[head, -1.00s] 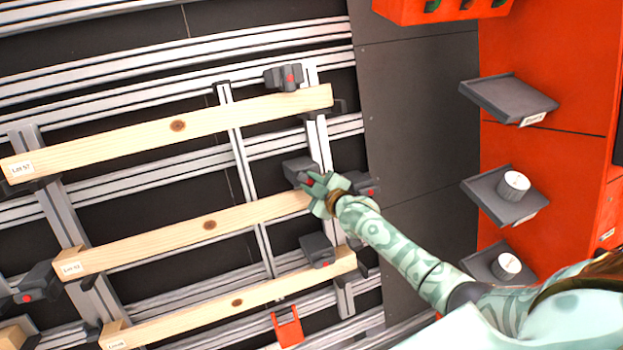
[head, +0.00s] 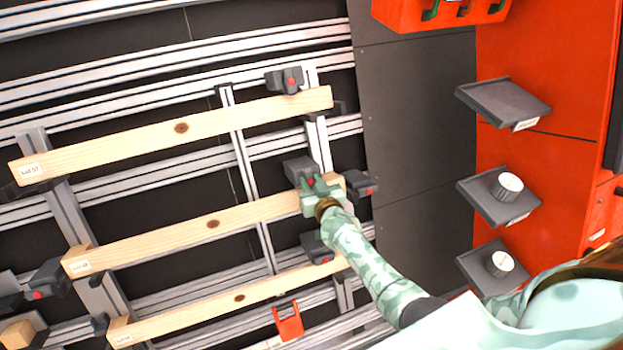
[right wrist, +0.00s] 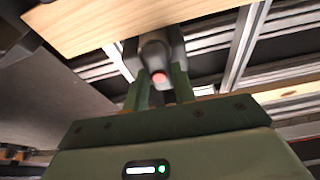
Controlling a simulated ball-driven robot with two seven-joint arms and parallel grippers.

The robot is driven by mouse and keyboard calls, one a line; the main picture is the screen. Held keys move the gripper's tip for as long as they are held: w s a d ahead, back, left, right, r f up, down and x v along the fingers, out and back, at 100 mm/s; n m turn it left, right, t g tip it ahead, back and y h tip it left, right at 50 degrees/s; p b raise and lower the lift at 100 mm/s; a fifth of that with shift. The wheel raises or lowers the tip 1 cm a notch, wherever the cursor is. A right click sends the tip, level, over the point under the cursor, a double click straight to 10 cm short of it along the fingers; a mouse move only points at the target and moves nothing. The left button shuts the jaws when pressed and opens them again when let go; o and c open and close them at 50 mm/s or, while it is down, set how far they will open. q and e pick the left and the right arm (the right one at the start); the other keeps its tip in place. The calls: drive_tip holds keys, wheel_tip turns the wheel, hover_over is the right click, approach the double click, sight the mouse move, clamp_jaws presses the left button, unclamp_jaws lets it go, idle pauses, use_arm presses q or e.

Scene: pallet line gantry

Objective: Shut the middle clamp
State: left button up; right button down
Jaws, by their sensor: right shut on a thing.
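The middle clamp (head: 298,167) is a dark grey block with a red button, at the right end of the middle board (head: 215,223). My right gripper (head: 313,184) is at this clamp and partly covers it and the board's end. In the right wrist view the clamp (right wrist: 156,48) stands between my two fingers, its red button facing the camera; my right gripper (right wrist: 159,85) is shut on it. Whether the clamp presses on the board cannot be told. My left gripper is not in view.
The upper clamp (head: 285,80) and lower clamp (head: 316,246) sit at the right ends of the upper board (head: 170,130) and lower board (head: 215,301). Another dark red-marked block (head: 362,183) is close right of my gripper. Grey shelves (head: 503,102) stick out from the red panel.

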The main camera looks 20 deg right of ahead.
drive_tip(key=c, duration=1.3)
unclamp_jaws()
drive_tip(key=s+r+p, duration=0.1)
drive_tip(key=s+p, duration=0.1)
drive_tip(key=s+r+p, duration=0.1)
drive_tip(key=s+p, duration=0.2)
drive_tip(key=s+r+p, duration=0.2)
drive_tip(key=s+p, duration=0.1)
drive_tip(key=shift+a+r, duration=0.1)
drive_tip(key=shift+a, duration=0.1)
